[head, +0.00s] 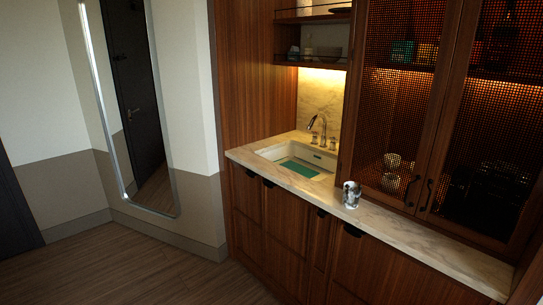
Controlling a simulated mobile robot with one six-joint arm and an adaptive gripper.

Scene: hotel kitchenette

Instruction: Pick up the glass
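A shiny, silvery glass or cup (351,194) stands upright on the marble counter (400,226). It is near the counter's front edge, to the right of the sink and in front of the mesh cabinet doors. Nothing touches it that I can see. At this size I cannot tell whether it is clear glass or metal. My gripper is not in view.
The sink (301,169) with a green mat and a tap (323,128) is left of the cup. Mesh cabinet doors (396,100) stand behind it. Shelves (312,62) hang above the sink. A mirror (130,105) leans on the left wall. The wooden floor (140,262) is clear.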

